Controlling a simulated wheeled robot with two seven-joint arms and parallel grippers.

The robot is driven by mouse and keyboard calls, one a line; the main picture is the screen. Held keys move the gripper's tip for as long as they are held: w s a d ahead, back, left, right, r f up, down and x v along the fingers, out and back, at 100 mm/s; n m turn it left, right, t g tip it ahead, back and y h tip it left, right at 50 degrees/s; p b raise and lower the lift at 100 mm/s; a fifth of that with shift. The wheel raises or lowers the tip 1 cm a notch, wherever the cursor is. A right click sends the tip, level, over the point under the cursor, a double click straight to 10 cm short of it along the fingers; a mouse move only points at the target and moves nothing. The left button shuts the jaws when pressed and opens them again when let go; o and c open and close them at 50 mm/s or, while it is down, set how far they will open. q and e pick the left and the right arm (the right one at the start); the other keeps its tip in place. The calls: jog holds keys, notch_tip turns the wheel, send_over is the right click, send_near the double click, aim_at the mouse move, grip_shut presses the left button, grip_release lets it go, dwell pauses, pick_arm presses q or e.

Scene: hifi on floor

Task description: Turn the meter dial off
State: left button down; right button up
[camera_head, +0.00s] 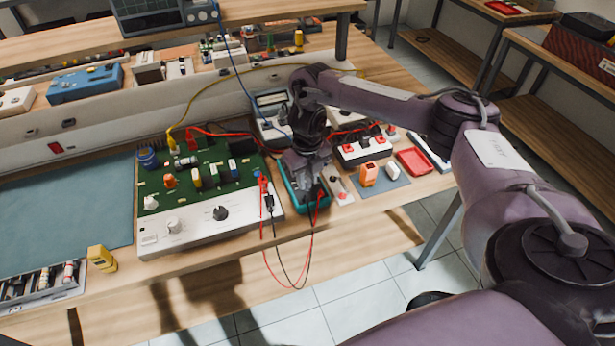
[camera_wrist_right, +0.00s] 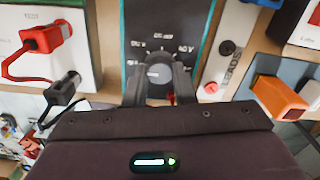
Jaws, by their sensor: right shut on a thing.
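The meter (camera_head: 288,193) is a teal-edged unit with a dark face near the table's front edge, mostly covered by my right gripper (camera_head: 307,180) in the head view. In the right wrist view, the meter's dark face (camera_wrist_right: 140,22) carries white markings around a grey round dial (camera_wrist_right: 158,72). My right gripper (camera_wrist_right: 160,82) is shut on the dial, with one finger on each side of it. Where the dial points is hard to read. My left gripper is not in view.
A green circuit board (camera_head: 205,180) with a white front panel stands left of the meter. Red and black leads (camera_head: 276,258) hang over the table edge. A power strip (camera_head: 362,150), an orange block (camera_head: 368,174) and a red tray (camera_head: 414,160) lie to the right.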

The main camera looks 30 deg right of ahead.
aim_at(308, 182)
jog(key=o, duration=1)
jog(key=shift+a+r, duration=0.1)
notch_tip(308, 182, up, 8)
jog(key=p, duration=0.2)
jog(key=shift+p, duration=0.4)
jog(key=shift+s+f, duration=0.1)
jog(key=shift+f, duration=0.1)
